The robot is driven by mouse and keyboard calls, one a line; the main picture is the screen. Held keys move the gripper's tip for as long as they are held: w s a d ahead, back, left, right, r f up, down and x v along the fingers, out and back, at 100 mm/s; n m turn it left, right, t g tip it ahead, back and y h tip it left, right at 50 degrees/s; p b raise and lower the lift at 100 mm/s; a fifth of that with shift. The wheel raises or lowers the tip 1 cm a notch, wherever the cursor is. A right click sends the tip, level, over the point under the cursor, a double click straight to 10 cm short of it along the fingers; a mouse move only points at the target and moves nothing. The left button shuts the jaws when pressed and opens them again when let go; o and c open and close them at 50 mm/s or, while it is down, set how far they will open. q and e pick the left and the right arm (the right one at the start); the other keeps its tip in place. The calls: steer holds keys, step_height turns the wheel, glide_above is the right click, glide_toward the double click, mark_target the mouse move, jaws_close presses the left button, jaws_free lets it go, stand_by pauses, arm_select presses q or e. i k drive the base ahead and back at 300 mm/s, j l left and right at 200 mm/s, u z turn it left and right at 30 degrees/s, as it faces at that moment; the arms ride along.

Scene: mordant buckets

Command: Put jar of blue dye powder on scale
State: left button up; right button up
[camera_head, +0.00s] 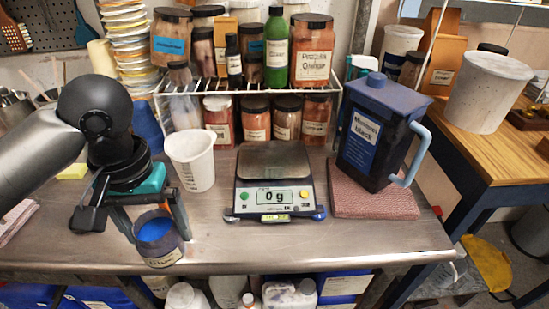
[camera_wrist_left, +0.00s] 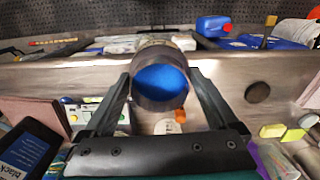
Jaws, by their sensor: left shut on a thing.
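The jar of blue dye powder (camera_head: 160,252) is open-topped, with bright blue powder (camera_head: 156,229) inside. My left gripper (camera_head: 160,234) is shut on it near the table's front edge, left of the scale. In the left wrist view the jar (camera_wrist_left: 160,100) sits between the two fingers (camera_wrist_left: 160,88). I cannot tell whether its base touches the table. The scale (camera_head: 275,162) stands mid-table with an empty dark plate and reads 0 g. Part of the scale (camera_wrist_left: 88,112) shows in the left wrist view behind a finger. My right gripper is not in view.
A white cup (camera_head: 192,160) stands between my left arm and the scale. A dark blue pitcher (camera_head: 375,135) stands on a folded pink cloth (camera_head: 375,204) right of the scale. A wire rack (camera_head: 250,90) with several jars is behind. Bare tabletop (camera_head: 260,245) lies in front of the scale.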

mark_target(273, 157)
steer(key=i+z, duration=0.15)
steer(key=z, duration=0.95)
steer(key=i+j, duration=0.2)
steer(key=i, duration=0.15)
